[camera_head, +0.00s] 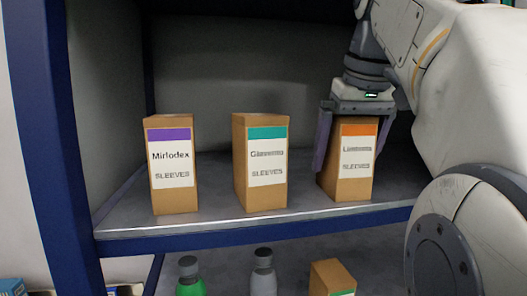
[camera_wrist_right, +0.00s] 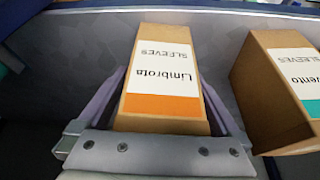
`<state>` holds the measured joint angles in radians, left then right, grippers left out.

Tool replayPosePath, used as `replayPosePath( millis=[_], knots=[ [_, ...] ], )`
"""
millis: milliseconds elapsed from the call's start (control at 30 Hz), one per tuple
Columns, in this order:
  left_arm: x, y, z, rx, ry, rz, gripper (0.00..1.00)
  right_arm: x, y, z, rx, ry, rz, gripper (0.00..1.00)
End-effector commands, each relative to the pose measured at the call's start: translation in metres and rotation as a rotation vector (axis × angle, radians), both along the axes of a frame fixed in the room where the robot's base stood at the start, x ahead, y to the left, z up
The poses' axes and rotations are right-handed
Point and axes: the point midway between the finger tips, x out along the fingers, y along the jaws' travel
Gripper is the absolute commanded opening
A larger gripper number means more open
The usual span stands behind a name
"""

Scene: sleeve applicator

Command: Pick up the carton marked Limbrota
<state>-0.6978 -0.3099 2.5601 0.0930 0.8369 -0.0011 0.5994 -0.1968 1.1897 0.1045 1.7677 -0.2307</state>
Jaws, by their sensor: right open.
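The Limbrota carton (camera_head: 356,160) is a brown box with an orange band on its white label, upright on the shelf at the right of the head view. It also shows in the right wrist view (camera_wrist_right: 160,80), where its name can be read. My right gripper (camera_head: 348,150) is over it from above, open, with one finger on each side of the carton. In the wrist view the gripper (camera_wrist_right: 160,100) straddles the carton, with a narrow gap visible beside the fingers. Whether either finger touches it I cannot tell. My left gripper is not in view.
A teal-banded carton (camera_head: 260,162) stands left of the Limbrota carton, also in the wrist view (camera_wrist_right: 275,85). A purple-banded Mirlodex carton (camera_head: 172,165) stands farther left. The shelf (camera_head: 220,222) has a blue front edge and a left post (camera_head: 45,130). Bottles (camera_head: 263,275) stand below.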

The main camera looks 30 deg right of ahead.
Motion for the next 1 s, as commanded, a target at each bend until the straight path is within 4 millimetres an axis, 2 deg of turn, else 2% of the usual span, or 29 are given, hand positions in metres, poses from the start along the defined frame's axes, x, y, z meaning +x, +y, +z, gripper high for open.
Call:
replayPosePath(
  millis=[167, 267, 300, 433, 767, 1000],
  knots=[
    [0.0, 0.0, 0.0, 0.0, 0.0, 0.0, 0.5, 0.0, 0.0, 0.0, 0.0, 0.0, 0.0, 1.0],
    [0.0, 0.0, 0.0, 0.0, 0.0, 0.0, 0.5, 0.0, -0.001, 0.0, 0.0, 0.0, -0.001, 0.66],
    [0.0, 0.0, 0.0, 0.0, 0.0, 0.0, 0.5, 0.0, -0.001, 0.0, 0.0, 0.0, -0.001, 0.5],
    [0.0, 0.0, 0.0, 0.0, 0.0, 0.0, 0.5, 0.0, -0.001, 0.0, 0.0, 0.0, -0.001, 0.01],
    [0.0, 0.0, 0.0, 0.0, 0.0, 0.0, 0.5, 0.0, -0.001, 0.002, -0.001, -0.002, -0.001, 0.0],
    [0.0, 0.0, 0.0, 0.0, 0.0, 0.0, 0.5, 0.002, 0.001, 0.012, -0.002, -0.004, 0.003, 0.0]
  ],
)
